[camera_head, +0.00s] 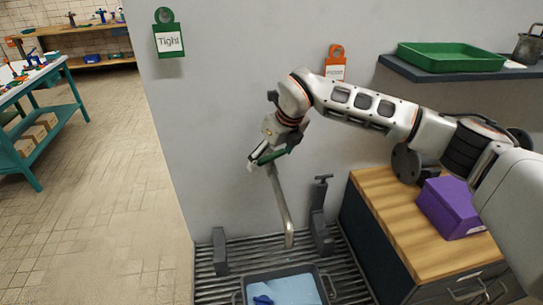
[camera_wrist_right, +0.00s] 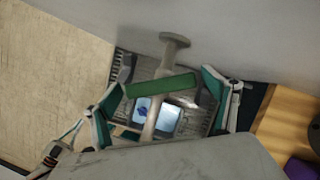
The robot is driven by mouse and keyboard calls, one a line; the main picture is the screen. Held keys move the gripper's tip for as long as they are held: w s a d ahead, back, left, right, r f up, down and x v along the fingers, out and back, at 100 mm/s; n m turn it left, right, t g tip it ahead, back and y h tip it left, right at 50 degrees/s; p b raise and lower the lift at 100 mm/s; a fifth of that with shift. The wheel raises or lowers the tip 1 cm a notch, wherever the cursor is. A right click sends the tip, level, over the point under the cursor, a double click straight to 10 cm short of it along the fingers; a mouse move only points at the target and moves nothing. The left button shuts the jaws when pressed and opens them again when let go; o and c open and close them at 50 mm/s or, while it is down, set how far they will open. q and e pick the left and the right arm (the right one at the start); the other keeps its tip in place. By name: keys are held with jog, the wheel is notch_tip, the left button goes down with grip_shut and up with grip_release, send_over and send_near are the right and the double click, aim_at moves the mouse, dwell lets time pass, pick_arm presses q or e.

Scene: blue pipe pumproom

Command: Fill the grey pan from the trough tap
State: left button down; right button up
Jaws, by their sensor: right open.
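The grey pan (camera_head: 280,271) sits on the slatted trough (camera_head: 210,283) at the bottom of the head view, cut off by the edge. Its inside shows light blue with a small dark blue thing in it; I cannot tell if this is water. The trough tap (camera_head: 280,205) has a grey pipe whose lower end is above the pan; I make out no stream. My right gripper (camera_head: 267,157) is at the top of the tap. In the wrist view its open fingers (camera_wrist_right: 163,92) stand either side of the green tap handle (camera_wrist_right: 172,84), apart from it.
Dark grey posts (camera_head: 219,250) and (camera_head: 320,222) flank the tap. A wooden-topped cabinet (camera_head: 385,205) with a purple box (camera_head: 452,207) stands right. A shelf (camera_head: 440,75) holds a green tray (camera_head: 450,57). A "Tight" tag (camera_head: 169,40) hangs on the wall.

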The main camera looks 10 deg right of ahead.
jog(key=c, duration=1.1)
jog(key=shift+n+y, duration=0.3)
jog(key=shift+n, duration=0.4)
jog(key=o, duration=1.1)
jog(key=shift+r, duration=0.1)
jog(key=v, duration=1.2)
